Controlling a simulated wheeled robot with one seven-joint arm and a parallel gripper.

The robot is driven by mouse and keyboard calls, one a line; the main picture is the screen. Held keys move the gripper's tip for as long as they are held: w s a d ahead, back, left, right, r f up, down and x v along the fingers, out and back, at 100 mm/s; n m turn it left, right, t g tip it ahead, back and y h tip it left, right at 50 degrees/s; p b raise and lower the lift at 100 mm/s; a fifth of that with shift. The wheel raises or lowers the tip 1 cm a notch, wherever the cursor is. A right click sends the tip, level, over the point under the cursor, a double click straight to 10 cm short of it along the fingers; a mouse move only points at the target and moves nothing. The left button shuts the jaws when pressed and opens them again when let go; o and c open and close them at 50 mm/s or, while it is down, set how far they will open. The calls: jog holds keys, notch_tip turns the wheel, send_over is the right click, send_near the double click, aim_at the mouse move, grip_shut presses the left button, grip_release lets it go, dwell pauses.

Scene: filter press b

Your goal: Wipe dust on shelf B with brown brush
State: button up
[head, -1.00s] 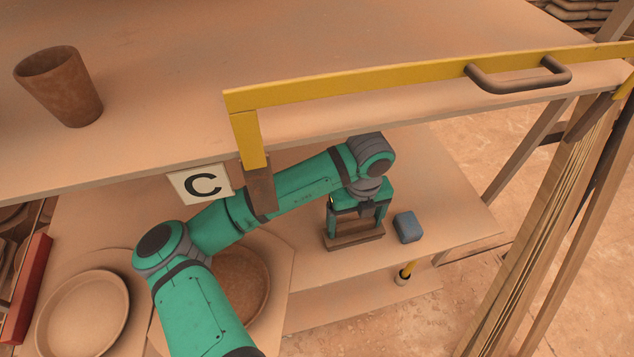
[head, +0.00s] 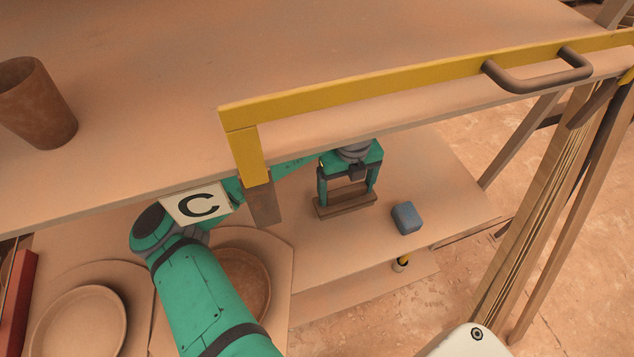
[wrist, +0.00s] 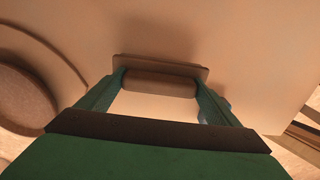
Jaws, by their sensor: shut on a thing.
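My gripper (head: 347,189) is shut on the brown brush (head: 344,204), a flat wooden block with a grip bar. The brush is low over the pale shelf (head: 425,175) below the board labelled C; I cannot tell whether it touches. No B label shows. In the wrist view the brush (wrist: 160,84) lies across both fingertips (wrist: 159,90), over bare shelf surface. I cannot make out distinct dust. The upper board hides part of my arm and the shelf's back.
The upper board (head: 300,60) has a yellow rail (head: 350,90) and a dark handle (head: 540,80). A blue-grey block (head: 406,218) sits right of the brush. Round plates (head: 80,325) lie at lower left. A brown cup (head: 38,103) stands above.

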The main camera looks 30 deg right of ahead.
jog(key=shift+a+r, duration=0.2)
jog(key=shift+r, duration=2.35)
